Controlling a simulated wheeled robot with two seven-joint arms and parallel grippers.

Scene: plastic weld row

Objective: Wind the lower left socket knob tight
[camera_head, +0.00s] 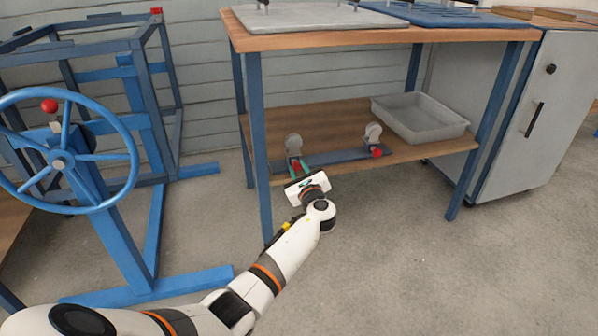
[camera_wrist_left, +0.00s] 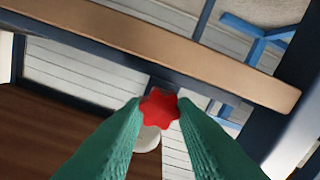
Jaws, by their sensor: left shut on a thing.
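The lower left socket (camera_head: 294,146) is a grey rounded piece standing at the left end of a dark blue bar (camera_head: 340,157) on the workbench's lower shelf. Its red lobed knob (camera_wrist_left: 159,109) shows in the left wrist view between two green fingertips. A pale round part (camera_wrist_left: 147,139) shows just behind the knob. My left gripper (camera_head: 296,164) reaches the left socket from the front and is shut on the knob. A second grey socket (camera_head: 372,134) with a red knob (camera_head: 378,153) stands at the bar's right end. My right gripper is not in view.
The lower shelf (camera_head: 333,116) carries a grey tray (camera_head: 421,117) at the right. The bench top (camera_head: 370,38) is above, with blue legs (camera_head: 256,130) near my arm. A blue handwheel (camera_head: 60,160) and frame stand left. The floor in front is clear.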

